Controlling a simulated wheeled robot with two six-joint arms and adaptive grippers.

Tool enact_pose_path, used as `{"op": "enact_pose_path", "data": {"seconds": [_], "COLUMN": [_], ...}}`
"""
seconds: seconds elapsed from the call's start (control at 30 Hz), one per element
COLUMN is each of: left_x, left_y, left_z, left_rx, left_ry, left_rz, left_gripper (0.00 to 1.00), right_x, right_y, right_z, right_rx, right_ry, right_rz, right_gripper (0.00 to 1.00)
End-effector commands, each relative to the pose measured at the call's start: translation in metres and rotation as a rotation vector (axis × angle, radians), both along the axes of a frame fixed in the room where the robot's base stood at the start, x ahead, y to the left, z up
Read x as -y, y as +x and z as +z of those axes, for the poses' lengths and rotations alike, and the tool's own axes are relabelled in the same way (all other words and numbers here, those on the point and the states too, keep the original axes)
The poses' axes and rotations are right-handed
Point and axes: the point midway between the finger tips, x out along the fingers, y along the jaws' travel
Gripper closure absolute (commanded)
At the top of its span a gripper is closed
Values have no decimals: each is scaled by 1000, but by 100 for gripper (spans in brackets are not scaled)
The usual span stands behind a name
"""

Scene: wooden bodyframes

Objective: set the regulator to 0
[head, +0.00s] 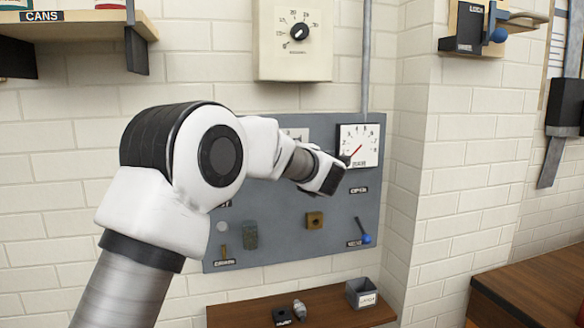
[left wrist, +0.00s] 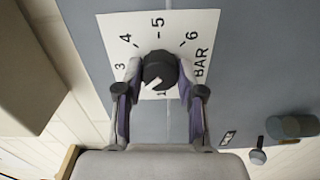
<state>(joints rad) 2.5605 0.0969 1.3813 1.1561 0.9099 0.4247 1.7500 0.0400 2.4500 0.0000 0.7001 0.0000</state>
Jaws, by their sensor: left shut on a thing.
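The regulator is a black knob (left wrist: 159,70) on a white scale plate (left wrist: 207,22) in the left wrist view. The figures 3, 4, 5, 6 and BAR show around it; the rest is hidden by the knob and my fingers. A white pointer mark on the knob points to the lower left in that view. My left gripper (left wrist: 160,78) is shut on the knob, one finger on each side. In the head view my left gripper (head: 330,178) is at the grey panel, and my arm hides most of the regulator. My right gripper is not in view.
The grey panel (head: 285,235) also carries a white gauge (head: 358,145) with a red needle, a brass fitting (head: 314,221) and a blue-ended lever (head: 364,232). A beige box with a dial (head: 298,60) hangs above. A wooden shelf (head: 340,316) with small items is below.

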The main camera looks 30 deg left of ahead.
Motion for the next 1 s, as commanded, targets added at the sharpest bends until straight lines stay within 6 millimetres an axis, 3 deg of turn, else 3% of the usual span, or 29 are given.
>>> {"op": "enact_pose_path", "data": {"seconds": [0.03, 0.2, 1.0], "left_x": [0, 0, 0], "left_y": [0, 0, 0], "left_z": [-5, -4, -4], "left_rx": [36, 160, 735], "left_ry": [-26, -131, -624], "left_rz": [0, 0, -1], "left_gripper": [97, 97, 97], "right_x": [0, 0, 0], "right_y": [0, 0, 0], "right_z": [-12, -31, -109], "right_rx": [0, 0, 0], "right_ry": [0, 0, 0], "right_rz": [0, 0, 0], "right_gripper": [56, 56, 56]}}
